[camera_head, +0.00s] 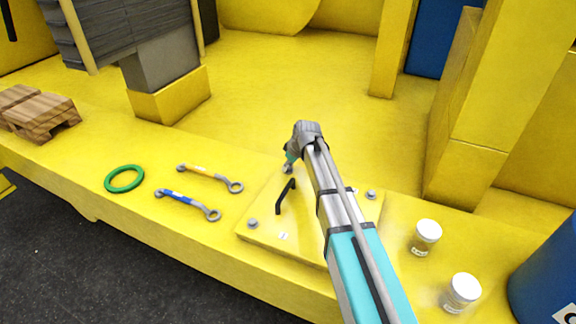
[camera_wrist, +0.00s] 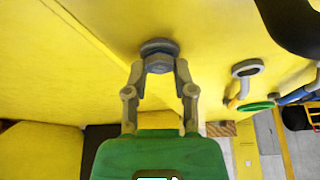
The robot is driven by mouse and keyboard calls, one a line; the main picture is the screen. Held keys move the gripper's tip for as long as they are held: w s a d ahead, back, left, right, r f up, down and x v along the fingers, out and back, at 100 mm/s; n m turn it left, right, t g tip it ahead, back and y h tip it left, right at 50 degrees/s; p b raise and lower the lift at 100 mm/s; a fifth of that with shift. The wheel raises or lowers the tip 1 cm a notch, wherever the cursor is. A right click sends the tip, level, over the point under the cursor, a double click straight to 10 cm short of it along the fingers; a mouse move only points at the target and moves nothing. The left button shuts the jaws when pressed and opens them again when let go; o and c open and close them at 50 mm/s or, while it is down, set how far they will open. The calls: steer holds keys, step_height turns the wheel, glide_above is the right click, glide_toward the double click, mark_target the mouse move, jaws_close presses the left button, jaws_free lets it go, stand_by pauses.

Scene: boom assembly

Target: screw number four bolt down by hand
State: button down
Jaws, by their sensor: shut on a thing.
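A grey hex-head bolt (camera_wrist: 159,63) with a round flange sits against the yellow surface in the wrist view. My gripper (camera_wrist: 160,72) is shut on its head, with one finger on each side. In the head view my gripper (camera_head: 289,167) is at the far edge of the yellow cover plate (camera_head: 264,205), and the bolt there is mostly hidden by it. Other bolts show on the plate, one at the near left (camera_head: 252,223) and one at the right (camera_head: 371,195). I cannot read which number the held bolt has, nor how deep it sits.
A black handle (camera_head: 285,196) stands on the plate close to my gripper. Left of the plate lie a yellow-handled wrench (camera_head: 205,172), a blue-handled wrench (camera_head: 185,203) and a green ring (camera_head: 124,179). Two jars (camera_head: 426,238) (camera_head: 461,293) stand at the right.

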steer(key=m+t+h, duration=0.1)
steer(key=m, duration=0.3)
steer(key=m+h, duration=0.1)
steer(key=m, duration=0.3)
steer(key=shift+t+h, duration=0.4)
steer(key=shift+m, duration=0.3)
steer(key=shift+c, duration=2.2)
jaws_free()
steer(key=shift+n, duration=0.5)
